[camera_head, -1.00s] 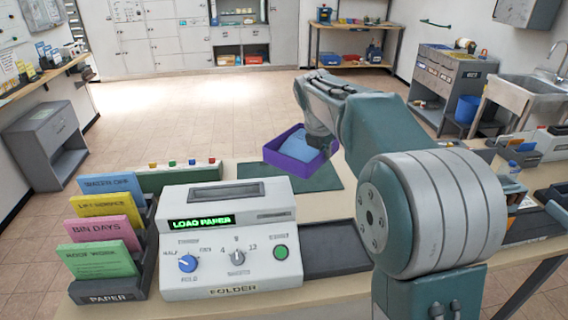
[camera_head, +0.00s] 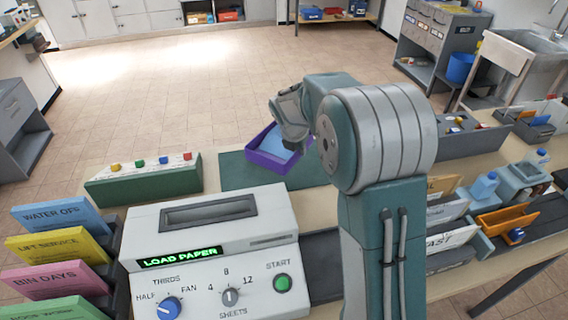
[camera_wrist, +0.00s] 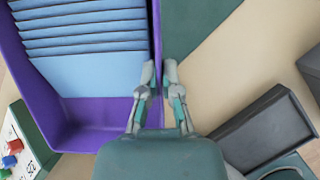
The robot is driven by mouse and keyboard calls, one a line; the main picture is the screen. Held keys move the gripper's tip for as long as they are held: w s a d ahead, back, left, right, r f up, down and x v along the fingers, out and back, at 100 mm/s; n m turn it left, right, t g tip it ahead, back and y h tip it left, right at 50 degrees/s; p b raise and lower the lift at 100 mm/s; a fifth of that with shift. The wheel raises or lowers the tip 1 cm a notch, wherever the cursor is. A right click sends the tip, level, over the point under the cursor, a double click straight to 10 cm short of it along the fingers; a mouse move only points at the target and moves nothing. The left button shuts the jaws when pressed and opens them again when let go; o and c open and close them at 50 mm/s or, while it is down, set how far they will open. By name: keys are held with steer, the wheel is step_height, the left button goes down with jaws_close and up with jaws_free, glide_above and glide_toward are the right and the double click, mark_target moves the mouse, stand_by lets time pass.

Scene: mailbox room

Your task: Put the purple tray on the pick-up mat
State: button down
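The purple tray (camera_head: 267,162), with blue sheets in it, is over the green mat (camera_head: 232,172) in the head view. I cannot tell whether its base touches the mat. In the wrist view the tray (camera_wrist: 90,138) fills the left side, and the mat (camera_wrist: 190,35) shows to the right of its wall. My gripper (camera_wrist: 159,72) has one finger on each side of that wall, with the fingertips close against it. In the head view my gripper (camera_head: 297,138) is at the tray's right side, and my arm partly hides the mat.
A green button box (camera_head: 145,178) stands left of the mat. The folder machine (camera_head: 215,245) is in front, with paper slots (camera_head: 60,250) to its left. Gray bins (camera_head: 465,135) and an orange tray (camera_head: 505,218) are to the right. Open floor lies behind the table.

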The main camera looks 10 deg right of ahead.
step_height(320, 180, down, 9)
steer(key=shift+r, duration=0.15)
stand_by(0.4)
steer(key=c, duration=0.8)
jaws_free()
